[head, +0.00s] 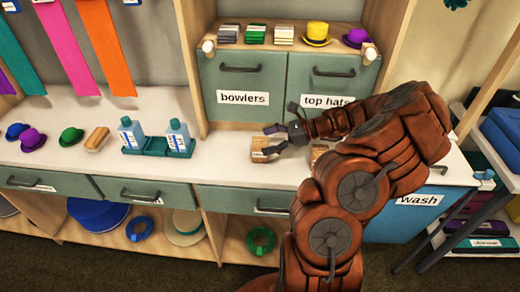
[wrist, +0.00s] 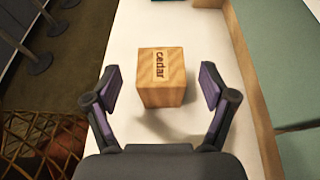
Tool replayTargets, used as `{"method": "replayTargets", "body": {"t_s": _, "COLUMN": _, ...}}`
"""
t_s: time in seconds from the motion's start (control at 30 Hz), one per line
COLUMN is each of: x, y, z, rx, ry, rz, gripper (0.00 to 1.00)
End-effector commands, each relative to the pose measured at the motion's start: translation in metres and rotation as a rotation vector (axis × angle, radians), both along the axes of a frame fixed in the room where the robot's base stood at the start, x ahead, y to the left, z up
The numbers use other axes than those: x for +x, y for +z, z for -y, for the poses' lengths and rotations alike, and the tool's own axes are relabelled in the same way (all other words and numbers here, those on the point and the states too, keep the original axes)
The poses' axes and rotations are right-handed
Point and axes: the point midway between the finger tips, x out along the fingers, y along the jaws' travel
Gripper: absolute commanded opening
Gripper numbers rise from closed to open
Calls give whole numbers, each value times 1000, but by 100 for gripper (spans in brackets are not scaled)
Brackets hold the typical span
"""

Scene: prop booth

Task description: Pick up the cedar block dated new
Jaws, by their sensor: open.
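A light wooden block (wrist: 172,90) with a label reading "cedar" stands on the white counter in the wrist view. No date can be read on the faces I see. My gripper (wrist: 160,85) is open, with one finger on each side of the block and gaps between. In the head view, my gripper (head: 271,140) is above the counter at this block (head: 259,155), partly covering it. A second wooden block (head: 318,152) shows behind my arm, mostly hidden; its label cannot be read.
Blue bottles (head: 178,138) in a teal tray (head: 150,153), a wooden brush (head: 97,139) and small hats (head: 33,140) stand on the counter's left. Drawers labelled bowlers (head: 243,98) and top hats (head: 327,100) rise behind. The counter between the tray and block is clear.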

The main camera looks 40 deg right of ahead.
Motion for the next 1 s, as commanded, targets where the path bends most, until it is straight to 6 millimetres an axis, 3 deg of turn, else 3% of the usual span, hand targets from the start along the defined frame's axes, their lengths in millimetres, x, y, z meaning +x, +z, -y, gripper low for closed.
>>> {"method": "replayTargets", "body": {"t_s": 0.4, "x": 28, "y": -14, "z": -33, "rx": 3, "ry": 3, "rz": 1, "gripper": 83}}
{"method": "replayTargets", "body": {"t_s": 0.7, "x": 31, "y": -18, "z": -37, "rx": -1, "ry": -1, "rz": 1, "gripper": 82}}
{"method": "replayTargets", "body": {"t_s": 1.0, "x": 31, "y": -18, "z": -37, "rx": -1, "ry": 0, "rz": 1, "gripper": 51}}
